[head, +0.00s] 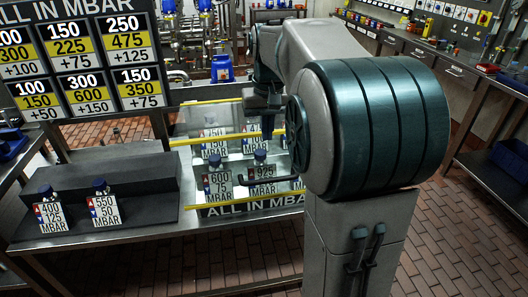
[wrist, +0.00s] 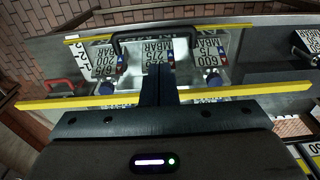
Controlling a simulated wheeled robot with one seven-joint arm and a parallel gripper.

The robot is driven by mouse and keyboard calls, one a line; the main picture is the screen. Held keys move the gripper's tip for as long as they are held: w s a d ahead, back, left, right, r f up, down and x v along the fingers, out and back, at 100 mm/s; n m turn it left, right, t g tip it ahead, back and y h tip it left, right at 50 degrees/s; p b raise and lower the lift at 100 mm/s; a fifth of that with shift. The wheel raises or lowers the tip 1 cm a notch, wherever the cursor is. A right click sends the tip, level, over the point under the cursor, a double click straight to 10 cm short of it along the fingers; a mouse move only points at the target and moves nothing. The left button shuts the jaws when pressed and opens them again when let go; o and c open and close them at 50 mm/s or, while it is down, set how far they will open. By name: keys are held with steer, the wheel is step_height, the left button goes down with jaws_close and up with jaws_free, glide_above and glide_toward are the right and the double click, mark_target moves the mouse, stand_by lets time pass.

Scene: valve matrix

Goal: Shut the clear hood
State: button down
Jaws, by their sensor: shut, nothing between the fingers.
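The clear hood (head: 225,137) is a see-through cover with yellow edges over the bay in the middle of the bench. Its yellow edge (wrist: 60,102) also crosses the wrist view. I cannot tell exactly how far open it stands. A dark bar handle (head: 276,180) shows low at the bay's front, and also near the top of the wrist view (wrist: 155,36). My gripper (head: 267,132) is shut and empty, pointing down over the hood area. Its fingers (wrist: 157,75) reach past the yellow edge in the wrist view; contact with hood or handle cannot be told.
Bottles with number cards (head: 218,183) stand in the bay. Two more carded bottles (head: 103,209) stand on the dark step (head: 150,215) to the left. A number board (head: 80,60) rises behind. My arm hides the bay's right side. Brick floor (head: 450,240) is free at right.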

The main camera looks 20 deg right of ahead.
glide_toward(265, 171)
steer(key=s+f, duration=0.1)
steer(key=f, duration=0.1)
steer(key=s+a+f, duration=0.1)
steer(key=f, duration=0.1)
steer(key=s+f, duration=0.1)
steer(key=f, duration=0.1)
steer(key=shift+s+a+p, duration=0.2)
steer(key=shift+a+p, duration=0.05)
steer(key=shift+p, duration=0.15)
